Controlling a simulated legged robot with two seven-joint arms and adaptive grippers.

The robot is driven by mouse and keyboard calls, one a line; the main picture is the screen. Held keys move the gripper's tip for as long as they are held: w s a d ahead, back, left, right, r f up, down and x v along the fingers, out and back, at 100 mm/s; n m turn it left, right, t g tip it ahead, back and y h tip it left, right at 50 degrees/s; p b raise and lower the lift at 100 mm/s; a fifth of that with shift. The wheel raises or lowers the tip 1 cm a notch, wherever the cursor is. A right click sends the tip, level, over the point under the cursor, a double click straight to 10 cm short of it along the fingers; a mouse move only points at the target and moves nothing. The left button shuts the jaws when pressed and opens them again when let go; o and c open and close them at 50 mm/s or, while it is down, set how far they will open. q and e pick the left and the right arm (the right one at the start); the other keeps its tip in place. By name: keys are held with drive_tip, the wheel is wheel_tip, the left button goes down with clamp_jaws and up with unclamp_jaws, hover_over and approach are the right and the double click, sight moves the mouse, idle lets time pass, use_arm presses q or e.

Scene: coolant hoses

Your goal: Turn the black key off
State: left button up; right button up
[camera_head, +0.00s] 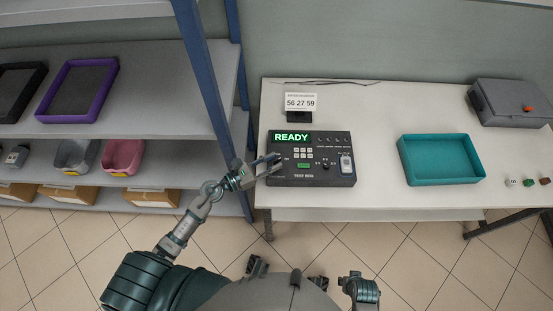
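A dark test box (312,178) with a green READY display (291,137) stands on the white table. Its top has a block of light buttons, a green button, a small dark knob and a white switch plate at the right. My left gripper (279,163) is at the box's left side, over the left part of its top. Its two fingers look spread, with a gap between them. I cannot make out the black key clearly; the fingers cover that part of the panel.
A card reading 56 27 59 (301,102) stands behind the box. A teal tray (480,166) and a grey case (510,103) are to the right, with small items at the table's right edge. A shelf with a blue post (205,75) stands close on the left.

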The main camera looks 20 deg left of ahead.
use_arm(q)
drive_tip(key=shift+x, duration=1.05)
use_arm(e)
drive_tip(key=shift+f, duration=0.55)
use_arm(q)
drive_tip(key=shift+c, duration=0.2)
clamp_jaws()
